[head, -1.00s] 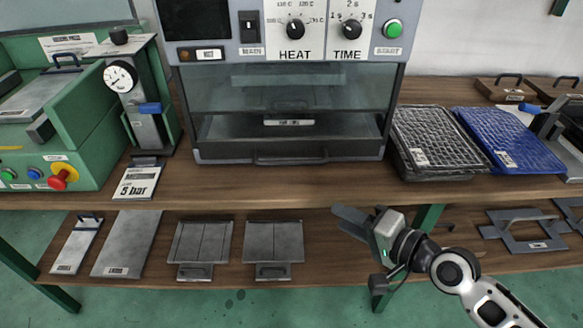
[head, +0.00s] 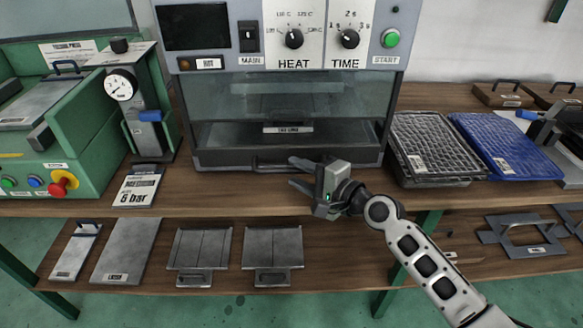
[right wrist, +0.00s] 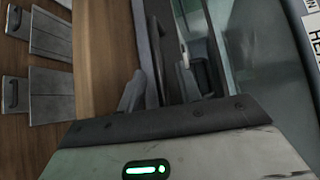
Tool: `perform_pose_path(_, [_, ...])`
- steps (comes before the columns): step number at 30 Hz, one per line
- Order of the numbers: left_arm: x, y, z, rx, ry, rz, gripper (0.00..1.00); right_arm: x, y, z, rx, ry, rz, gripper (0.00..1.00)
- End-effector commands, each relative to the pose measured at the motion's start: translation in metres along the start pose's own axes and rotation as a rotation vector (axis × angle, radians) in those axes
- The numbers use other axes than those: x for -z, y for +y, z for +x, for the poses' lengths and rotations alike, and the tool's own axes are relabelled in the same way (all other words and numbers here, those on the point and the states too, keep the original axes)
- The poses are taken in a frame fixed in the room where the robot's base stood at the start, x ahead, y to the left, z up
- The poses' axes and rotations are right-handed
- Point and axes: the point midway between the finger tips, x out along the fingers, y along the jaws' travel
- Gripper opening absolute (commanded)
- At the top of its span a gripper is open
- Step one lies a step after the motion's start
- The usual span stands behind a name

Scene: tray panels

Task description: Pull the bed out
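The machine with the HEAT and TIME dials (head: 322,32) stands at the middle of the bench, with a glass-fronted chamber. Along its lower front runs a dark bar handle (head: 270,164), which belongs to the low drawer-like bed front (head: 225,158). My right gripper (head: 292,172) is open, its fingers pointing left at the right part of the handle. In the right wrist view the handle (right wrist: 154,65) runs between the two fingers (right wrist: 160,92); contact cannot be told. The bed sits in under the machine. My left gripper is not in view.
A black tray stack (head: 435,150) and a blue tray (head: 510,148) stand to the right. The lower shelf holds metal plates (head: 272,248). The bench strip before the machine is mostly clear.

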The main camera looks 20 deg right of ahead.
Motion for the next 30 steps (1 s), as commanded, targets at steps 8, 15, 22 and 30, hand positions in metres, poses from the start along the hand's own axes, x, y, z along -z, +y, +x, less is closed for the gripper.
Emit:
perform_pose_path(8, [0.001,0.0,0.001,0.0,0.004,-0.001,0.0,0.0,0.0,0.025,0.0,0.0,0.001,0.34])
perform_pose_path(15, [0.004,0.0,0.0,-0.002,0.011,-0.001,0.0,0.0,0.0,0.026,0.0,0.0,0.0,0.34])
perform_pose_path(22, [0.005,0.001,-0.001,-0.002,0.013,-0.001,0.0,0.0,0.0,0.026,0.0,0.0,0.0,0.0])
perform_pose_path(30, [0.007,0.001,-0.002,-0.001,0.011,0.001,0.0,-0.003,0.001,0.025,-0.002,0.0,0.001,0.0])
